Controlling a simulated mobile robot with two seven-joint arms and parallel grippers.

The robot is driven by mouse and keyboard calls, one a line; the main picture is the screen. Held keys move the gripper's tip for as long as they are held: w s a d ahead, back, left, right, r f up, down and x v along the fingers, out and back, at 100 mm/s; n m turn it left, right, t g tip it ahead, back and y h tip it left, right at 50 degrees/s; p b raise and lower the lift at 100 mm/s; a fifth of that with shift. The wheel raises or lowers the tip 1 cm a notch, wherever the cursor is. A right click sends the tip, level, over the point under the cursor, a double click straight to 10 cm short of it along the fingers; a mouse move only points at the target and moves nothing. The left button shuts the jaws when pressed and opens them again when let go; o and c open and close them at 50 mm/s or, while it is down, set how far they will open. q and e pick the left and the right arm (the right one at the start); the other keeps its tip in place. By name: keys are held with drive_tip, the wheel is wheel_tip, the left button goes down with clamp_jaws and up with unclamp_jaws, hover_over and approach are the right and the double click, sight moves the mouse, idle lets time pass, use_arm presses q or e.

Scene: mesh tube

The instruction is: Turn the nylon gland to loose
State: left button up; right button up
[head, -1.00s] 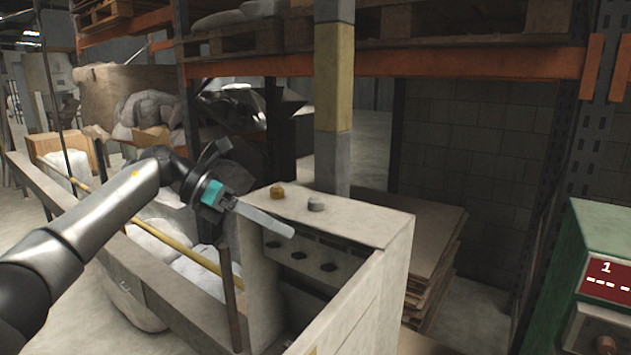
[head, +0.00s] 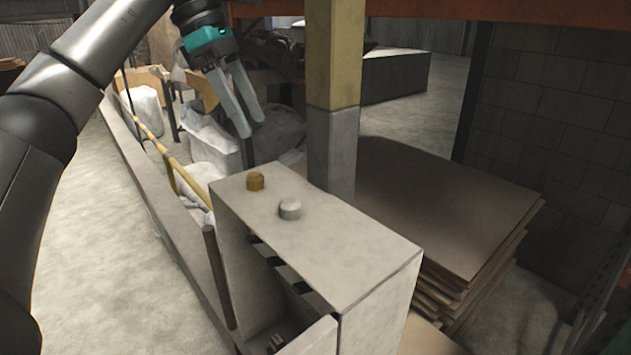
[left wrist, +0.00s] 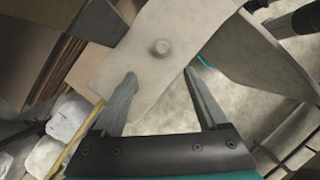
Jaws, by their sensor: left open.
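The pale grey-white gland (head: 290,209), which looks like the nylon one, stands on the flat top of a grey box (head: 330,255). A brass-coloured gland (head: 255,181) stands behind it to the left. My left gripper (head: 251,127) is open and empty, above and beyond the brass gland, with its fingers pointing down. In the left wrist view a single grey gland (left wrist: 160,47) shows on the box top, ahead of and roughly between the open fingertips (left wrist: 160,76), apart from them. My right gripper is not in view.
A post (head: 333,120) rises close behind the box, right of my left gripper. Stacked brown sheets (head: 450,210) lie to the right. A long low wall (head: 150,190) with a yellow rail runs away on the left. The space above the box top is clear.

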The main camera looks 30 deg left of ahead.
use_arm(q)
drive_tip(key=b, duration=0.3)
approach(289, 200)
drive_tip(key=x, duration=0.7)
drive_tip(key=shift+f, duration=0.15)
drive_tip(key=shift+x, duration=0.75)
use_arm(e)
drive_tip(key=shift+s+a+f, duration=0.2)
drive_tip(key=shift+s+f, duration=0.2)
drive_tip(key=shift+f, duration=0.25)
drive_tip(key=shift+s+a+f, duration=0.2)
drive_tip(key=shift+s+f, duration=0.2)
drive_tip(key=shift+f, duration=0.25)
use_arm(q)
clamp_jaws()
